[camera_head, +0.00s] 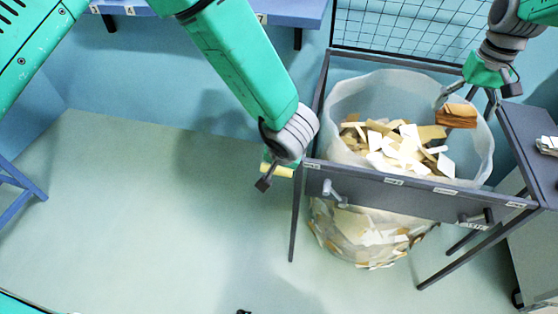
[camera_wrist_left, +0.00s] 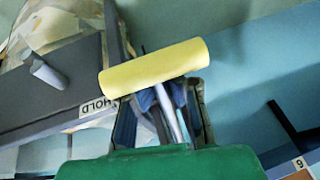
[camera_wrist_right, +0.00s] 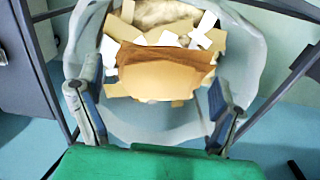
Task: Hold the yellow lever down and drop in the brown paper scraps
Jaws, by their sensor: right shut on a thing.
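The yellow lever (camera_head: 277,170) sticks out at the frame's left front corner, by a HOLD label. My left gripper (camera_head: 268,176) is at it, mostly hidden behind my wrist in the head view. In the left wrist view the yellow lever (camera_wrist_left: 155,67) lies across my left fingers and covers their tips, so their grip is unclear. The brown paper scraps (camera_head: 457,115), a small bundle, are held in my right gripper (camera_head: 464,104) above the open bag (camera_head: 350,95). In the right wrist view the brown scraps (camera_wrist_right: 165,75) sit between both fingers.
The bag hangs in a dark metal frame (camera_head: 420,197) and holds many cream and white scraps (camera_head: 395,145). A wire grid (camera_head: 400,35) stands behind it. A dark side table (camera_head: 530,135) is at the right. The floor at the left is clear.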

